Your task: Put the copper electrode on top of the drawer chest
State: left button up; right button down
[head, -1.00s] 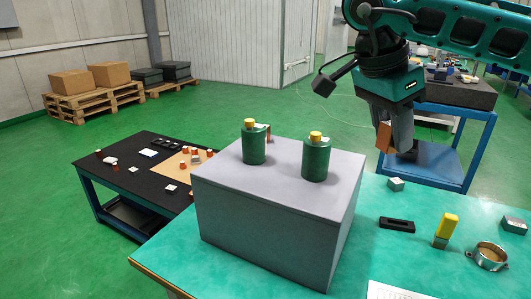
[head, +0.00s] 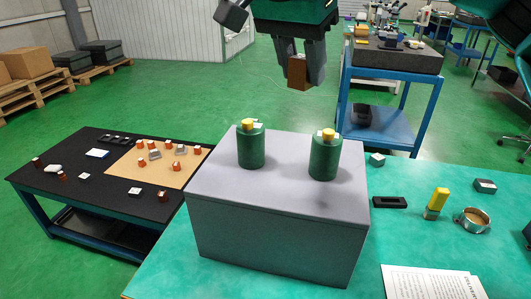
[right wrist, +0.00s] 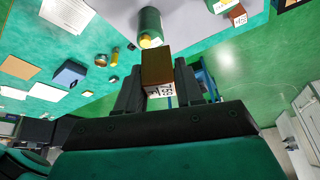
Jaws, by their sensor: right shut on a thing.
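The grey drawer chest (head: 285,205) stands on the green-topped bench; no drawer fronts show in the head view. Two green canisters with yellow tops stand on it, one on the left (head: 251,148) and one on the right (head: 324,158). My right gripper (head: 303,84) is shut on the copper electrode (head: 299,74), a brown block, and holds it in the air above and beyond the chest's far edge. In the right wrist view the electrode (right wrist: 157,66) sits between the fingers, its white marked end towards the camera. My left gripper is not in view.
Clear grey top lies between and in front of the canisters. Right of the chest are a black holder (head: 390,202), a yellow-topped piece (head: 437,202), a metal ring (head: 473,220) and a paper sheet (head: 430,284). A black table (head: 75,170) with small pieces stands left.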

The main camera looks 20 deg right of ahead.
jog(key=shift+w+a+r, duration=0.15)
jog(key=shift+w+a, duration=0.1)
jog(key=shift+a, duration=0.15)
jog(key=b, duration=0.2)
send_over(293, 182)
jog(key=a, duration=0.1)
jog(key=f, duration=0.9)
jog(key=s+f, duration=0.1)
jog(key=f, duration=0.4)
jog(key=shift+a+f, duration=0.2)
jog(key=shift+f, duration=0.05)
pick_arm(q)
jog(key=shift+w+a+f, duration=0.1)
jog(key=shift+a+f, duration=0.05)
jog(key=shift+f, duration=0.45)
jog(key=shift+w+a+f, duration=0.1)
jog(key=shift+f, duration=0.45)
pick_arm(e)
jog(key=shift+f, duration=2.6)
jog(key=shift+f+b, duration=0.2)
jog(key=shift+b, duration=0.1)
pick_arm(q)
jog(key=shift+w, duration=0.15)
pick_arm(e)
jog(key=c, duration=0.7)
grip_release()
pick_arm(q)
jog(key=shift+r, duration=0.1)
pick_arm(e)
jog(key=shift+r, duration=0.1)
